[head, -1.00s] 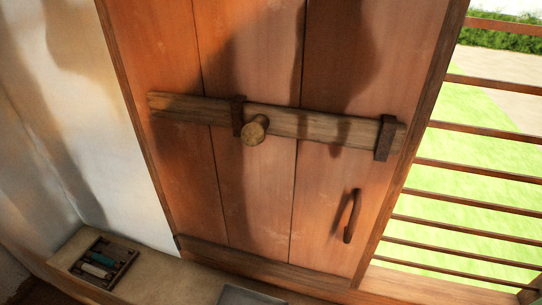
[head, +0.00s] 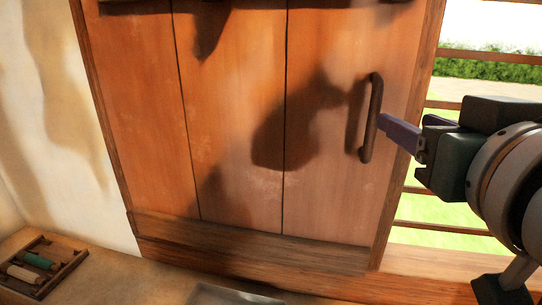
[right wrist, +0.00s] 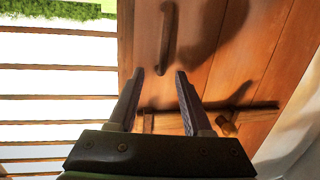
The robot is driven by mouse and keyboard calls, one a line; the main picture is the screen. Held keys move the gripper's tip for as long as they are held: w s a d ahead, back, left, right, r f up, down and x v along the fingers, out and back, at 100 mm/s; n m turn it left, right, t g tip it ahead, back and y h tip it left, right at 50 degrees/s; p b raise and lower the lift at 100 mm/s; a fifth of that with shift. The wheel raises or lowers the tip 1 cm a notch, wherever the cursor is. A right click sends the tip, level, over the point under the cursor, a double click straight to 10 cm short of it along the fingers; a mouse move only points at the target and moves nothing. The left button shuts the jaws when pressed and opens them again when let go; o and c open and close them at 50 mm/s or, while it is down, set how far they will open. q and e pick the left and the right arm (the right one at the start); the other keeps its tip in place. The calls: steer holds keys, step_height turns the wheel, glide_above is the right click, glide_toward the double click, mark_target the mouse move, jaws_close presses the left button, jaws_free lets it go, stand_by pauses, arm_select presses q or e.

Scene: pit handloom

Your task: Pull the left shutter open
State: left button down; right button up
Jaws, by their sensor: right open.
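The left shutter (head: 240,120) is a panel of orange-brown vertical planks and fills the middle of the head view. Its dark upright handle (head: 371,118) is near its right edge. My right gripper (head: 384,128) comes in from the right, with its fingertips close to the handle. In the right wrist view the handle (right wrist: 167,38) lies just beyond the tips of my open fingers (right wrist: 160,72), not clearly between them. Nothing is held. A wooden bar with a round knob (right wrist: 228,123) crosses the shutter in the right wrist view. My left gripper is out of view.
The window right of the shutter has horizontal bars (head: 447,104), with grass and a hedge beyond. A wooden sill (head: 270,251) runs below the shutter. A tray of spools (head: 70,268) sits on the ledge at lower left, by a pale wall (head: 75,130).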

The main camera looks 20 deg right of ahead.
mark_target(377, 109)
steer(key=shift+t, duration=0.8)
steer(key=x, duration=0.6)
steer(key=f+x, duration=0.1)
steer(key=x, duration=0.2)
steer(key=shift+w+a, duration=0.15)
steer(key=shift+w, duration=0.15)
steer(key=shift+w+f, duration=0.1)
steer(key=shift+w, duration=0.4)
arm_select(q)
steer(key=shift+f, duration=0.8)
arm_select(e)
jaws_close()
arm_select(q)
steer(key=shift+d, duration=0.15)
